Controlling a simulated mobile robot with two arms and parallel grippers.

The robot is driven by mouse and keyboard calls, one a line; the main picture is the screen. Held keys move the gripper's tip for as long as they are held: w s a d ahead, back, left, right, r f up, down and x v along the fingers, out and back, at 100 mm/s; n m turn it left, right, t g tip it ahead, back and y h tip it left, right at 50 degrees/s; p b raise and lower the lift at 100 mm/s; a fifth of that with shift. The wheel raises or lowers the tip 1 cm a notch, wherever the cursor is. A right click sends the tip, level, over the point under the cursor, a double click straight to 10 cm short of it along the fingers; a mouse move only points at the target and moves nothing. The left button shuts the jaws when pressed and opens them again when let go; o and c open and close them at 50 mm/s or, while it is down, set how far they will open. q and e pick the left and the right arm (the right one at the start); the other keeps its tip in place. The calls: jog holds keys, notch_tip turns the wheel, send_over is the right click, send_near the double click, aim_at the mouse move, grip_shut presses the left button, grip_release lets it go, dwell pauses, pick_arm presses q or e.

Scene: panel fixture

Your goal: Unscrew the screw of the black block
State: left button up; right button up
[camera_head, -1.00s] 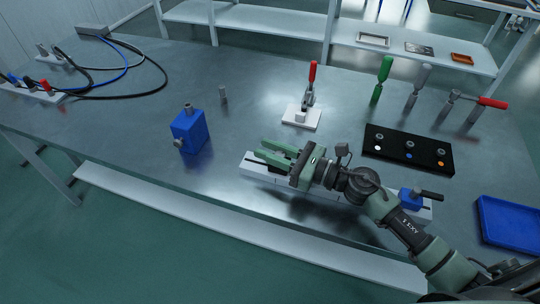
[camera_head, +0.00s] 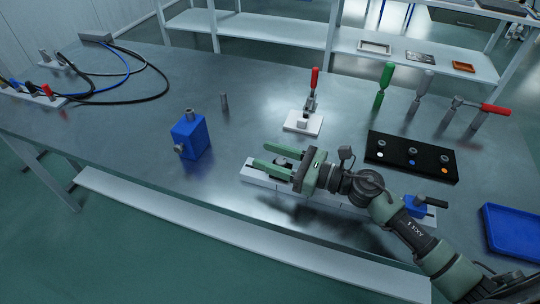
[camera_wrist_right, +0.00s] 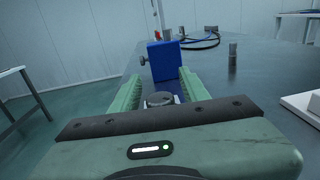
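The black block (camera_head: 390,163) lies flat at the right of the table, with several round metal screws (camera_head: 412,151) on top and white, blue and orange dots along its front. My right gripper (camera_head: 262,156) is to its left, over the white rail-like fixture (camera_head: 350,206). Its two green fingers are apart. Between them sits a small dark part with a round metal top, which also shows as a metal knob (camera_wrist_right: 160,99) in the right wrist view. I cannot tell whether the fingers touch it. My left gripper is out of view.
A blue block (camera_head: 190,136) with metal fittings stands left of the gripper, near a small metal pin (camera_head: 224,102). A red-handled clamp (camera_head: 304,121) stands behind. Upright tools (camera_head: 384,83) line the back right. A blue tray (camera_head: 515,233) is at the right edge. The table centre-left is clear.

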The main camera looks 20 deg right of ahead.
notch_tip(320, 180, up, 20)
jog(key=p, duration=0.5)
jog(key=shift+p, duration=0.3)
